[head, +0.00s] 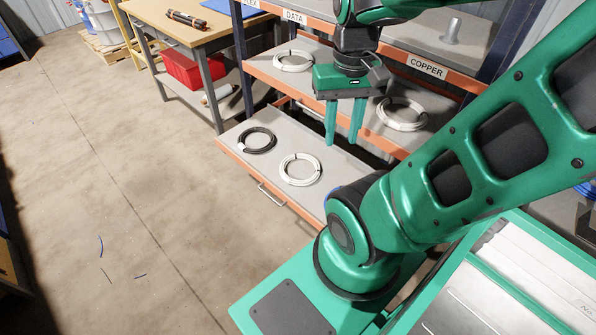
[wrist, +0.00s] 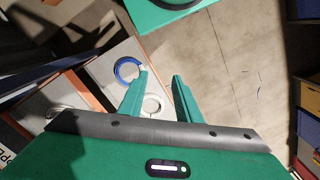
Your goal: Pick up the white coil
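A white coil (head: 300,184) lies flat in the pulled-out grey drawer in the head view, right of a black coil (head: 258,152). Two more white coils lie on the shelf above, one at the left (head: 293,70) and one at the right (head: 400,127). My gripper (head: 343,141) is open and empty, its fingers pointing down, up and to the right of the drawer's white coil in the picture. In the wrist view my gripper (wrist: 160,75) shows a white coil (wrist: 152,97) between its fingers, farther off, and a blue coil (wrist: 120,75) beside the left finger.
The drawer (head: 236,154) has an orange front edge and a handle. The orange-edged shelf (head: 345,127) is above it, with labels "DATA" and "COPPER" on a higher rail. A workbench (head: 165,22) with a red bin (head: 188,73) below stands left. The floor at left is mostly clear.

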